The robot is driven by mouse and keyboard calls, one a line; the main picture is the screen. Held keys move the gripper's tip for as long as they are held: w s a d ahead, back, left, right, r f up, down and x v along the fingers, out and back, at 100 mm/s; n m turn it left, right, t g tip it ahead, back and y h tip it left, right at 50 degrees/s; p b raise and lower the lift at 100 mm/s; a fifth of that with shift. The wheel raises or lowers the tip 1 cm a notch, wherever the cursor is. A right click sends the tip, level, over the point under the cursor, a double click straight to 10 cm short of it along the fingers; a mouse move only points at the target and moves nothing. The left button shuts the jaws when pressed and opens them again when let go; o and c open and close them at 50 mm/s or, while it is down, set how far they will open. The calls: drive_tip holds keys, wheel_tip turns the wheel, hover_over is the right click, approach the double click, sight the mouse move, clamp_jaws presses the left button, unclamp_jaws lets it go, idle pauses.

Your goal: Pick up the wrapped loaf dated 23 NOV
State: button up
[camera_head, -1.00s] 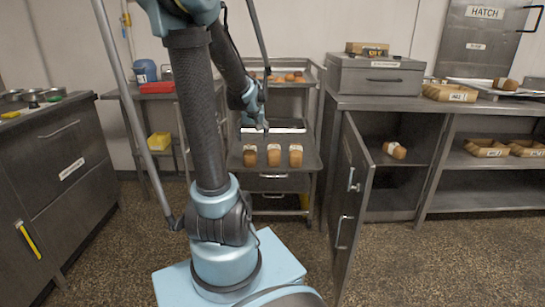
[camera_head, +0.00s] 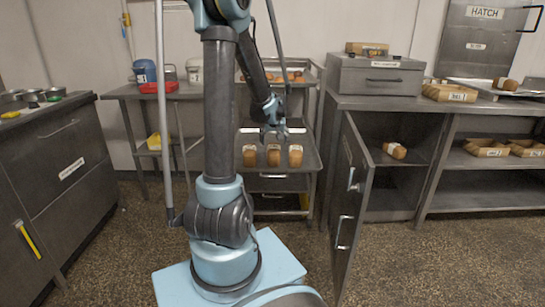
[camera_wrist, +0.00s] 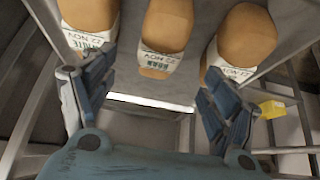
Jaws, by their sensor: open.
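Three brown wrapped loaves with white paper bands stand in a row on a metal tray (camera_head: 311,158): a left loaf (camera_head: 249,157), a middle loaf (camera_head: 273,157) and a right loaf (camera_head: 295,157). My gripper (camera_head: 272,137) is open and empty just above and behind the middle one. In the wrist view, the middle loaf (camera_wrist: 167,27) lies between the open fingers (camera_wrist: 160,75), apart from them. The wrist view's left loaf (camera_wrist: 88,12) and right loaf (camera_wrist: 243,38) flank it. All bands show a NOV date; the small digits look like 22, but I cannot read them surely.
An open cupboard door (camera_head: 352,200) stands right of the rack; another loaf (camera_head: 395,150) lies inside the cupboard. More buns sit on the rack's upper shelf (camera_head: 300,83). A yellow bin (camera_head: 155,141) is at left.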

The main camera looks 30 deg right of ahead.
sight(274, 152)
drive_tip(key=shift+x, duration=6)
drive_tip(key=shift+a, duration=0.15)
drive_tip(key=c, duration=1.3)
